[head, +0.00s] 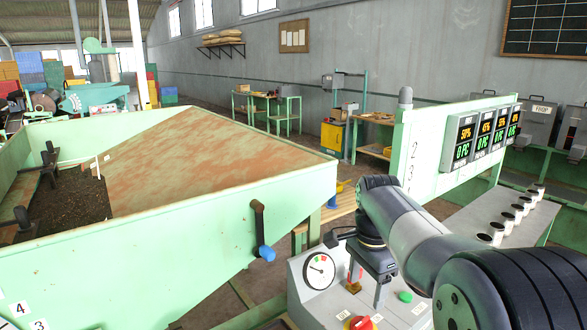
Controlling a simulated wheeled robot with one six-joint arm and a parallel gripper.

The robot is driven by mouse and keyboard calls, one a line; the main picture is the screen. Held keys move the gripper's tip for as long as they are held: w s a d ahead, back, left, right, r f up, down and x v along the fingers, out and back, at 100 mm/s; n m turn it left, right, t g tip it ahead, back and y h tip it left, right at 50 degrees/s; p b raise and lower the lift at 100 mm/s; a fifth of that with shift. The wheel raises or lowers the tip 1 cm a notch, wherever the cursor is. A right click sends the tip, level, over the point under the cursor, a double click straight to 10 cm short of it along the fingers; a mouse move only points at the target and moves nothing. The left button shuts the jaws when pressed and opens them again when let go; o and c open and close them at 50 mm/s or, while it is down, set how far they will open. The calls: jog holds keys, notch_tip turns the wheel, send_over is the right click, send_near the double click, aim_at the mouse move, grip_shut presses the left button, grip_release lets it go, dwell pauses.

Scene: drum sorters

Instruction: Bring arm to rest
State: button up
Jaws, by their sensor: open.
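My arm reaches in from the lower right in the head view, with its grey links and black joints close to the camera. My gripper (369,284) hangs downward at the arm's end, over the grey control console (412,322). Its two fingers are apart and nothing shows between them. Behind and below the fingers are a round gauge (319,270), a red knob on a yellow base (360,323) and a green button (405,297). I cannot tell how far the fingertips are above the console top.
A large green hopper (200,250) with dark material (75,205) fills the left. A blue-ended lever (263,240) sticks out from its side. A green panel with several displays (465,140) stands right, above a shelf of several cups (507,225). Workbenches (270,105) stand farther back.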

aim_at(363, 322)
notch_tip(363, 322, down, 11)
jog(key=shift+f+p, duration=0.1)
jog(key=shift+p, duration=0.35)
jog(key=shift+n, duration=0.3)
jog(key=n, duration=0.3)
jog(key=n+b, duration=0.1)
jog(key=n, duration=0.3)
jog(key=shift+s+d+n, duration=0.1)
jog(key=shift+n, duration=0.3)
jog(key=n, duration=0.4)
jog(key=shift+n, duration=0.3)
jog(key=n+b, duration=0.1)
jog(key=n, duration=0.3)
jog(key=shift+d, duration=0.1)
jog(key=shift+r, duration=0.3)
notch_tip(363, 322, up, 4)
jog(key=shift+r, duration=0.2)
